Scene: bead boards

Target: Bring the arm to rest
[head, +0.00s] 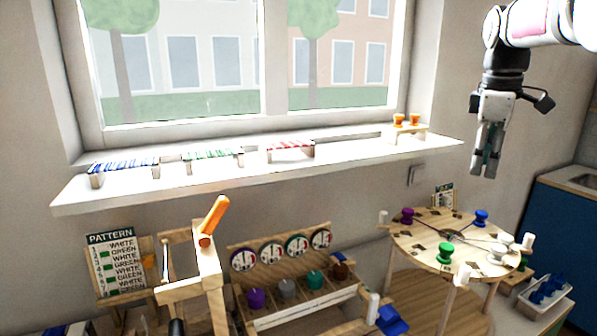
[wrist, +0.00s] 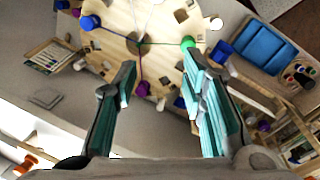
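My arm reaches in from the upper right of the head view. My gripper (head: 484,165) hangs pointing down in the air, above and behind the round wooden table (head: 425,243). In the wrist view my gripper (wrist: 160,70) has its two teal-padded fingers apart, with nothing between them. The round table (wrist: 118,48) shows beyond the fingertips, clear of them. It bears a purple peg (head: 407,215), blue peg (head: 481,217), green peg (head: 445,252) and white pegs, with cords meeting near its middle.
A window sill (head: 350,157) at the back holds bead racks and an orange-pegged stand (head: 408,125). Below are a pattern board (head: 115,262), a frame with an orange handle (head: 213,217) and a dial rack (head: 282,257). A tray of blue pieces (head: 545,292) and blue cabinet (head: 565,218) stand right.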

